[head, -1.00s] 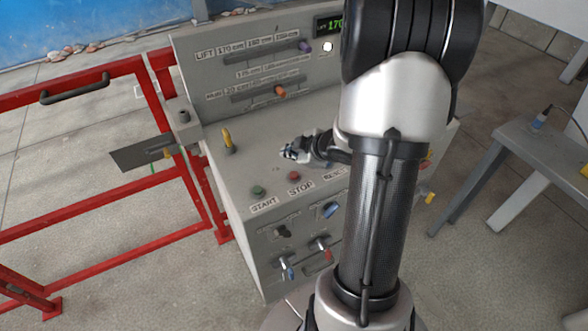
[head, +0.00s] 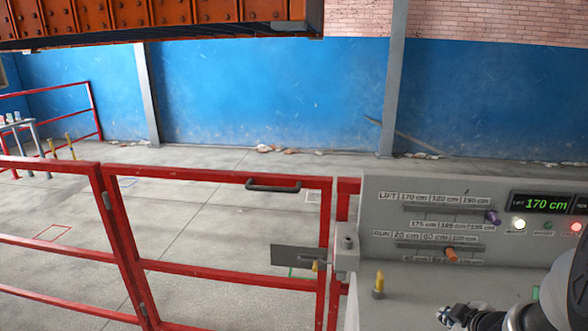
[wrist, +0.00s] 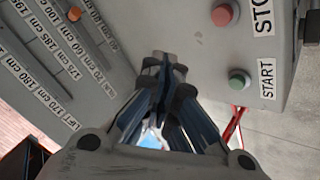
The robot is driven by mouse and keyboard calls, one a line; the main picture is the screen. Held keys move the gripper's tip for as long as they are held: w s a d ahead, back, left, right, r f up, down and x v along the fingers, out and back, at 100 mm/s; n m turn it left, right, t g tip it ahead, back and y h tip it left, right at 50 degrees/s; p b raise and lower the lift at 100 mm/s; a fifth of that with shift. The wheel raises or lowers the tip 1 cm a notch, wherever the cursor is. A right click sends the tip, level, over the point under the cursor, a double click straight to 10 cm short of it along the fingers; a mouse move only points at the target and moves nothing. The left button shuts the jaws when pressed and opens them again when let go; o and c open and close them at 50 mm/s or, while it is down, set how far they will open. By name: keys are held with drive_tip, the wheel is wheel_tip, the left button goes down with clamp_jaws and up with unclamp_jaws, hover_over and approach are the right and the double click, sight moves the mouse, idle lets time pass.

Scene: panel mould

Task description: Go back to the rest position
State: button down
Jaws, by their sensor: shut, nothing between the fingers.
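My gripper (head: 455,317) shows at the bottom right of the head view, over the flat desk of the grey control panel (head: 374,215). Its fingers are together and empty. In the wrist view the closed fingers (wrist: 165,68) point up at the panel, between the slider face and the buttons. The red STOP button (wrist: 225,14) and green START button (wrist: 238,80) are to their right, apart from them. Most of my arm is outside the head view.
The panel carries a purple LIFT slider knob (head: 492,217), an orange RUN knob (head: 451,255), a display (head: 545,204) reading 170 cm and a yellow lever (head: 379,284). A red gate (head: 222,176) stands left. An orange structure (head: 150,22) hangs overhead. Floor beyond the gate is open.

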drive_tip(key=s+a+r+m+g+h, duration=0.2)
drive_tip(key=s+a+r+m, duration=0.35)
drive_tip(key=a+r, duration=0.5)
drive_tip(key=s+a+r+m+g+y+b, duration=0.1)
drive_tip(key=s+a+y, duration=0.3)
drive_tip(key=s+a, duration=1.1)
drive_tip(key=shift+a+r+m+g, duration=0.25)
drive_tip(key=shift+m+g, duration=0.15)
drive_tip(key=shift+m, duration=0.15)
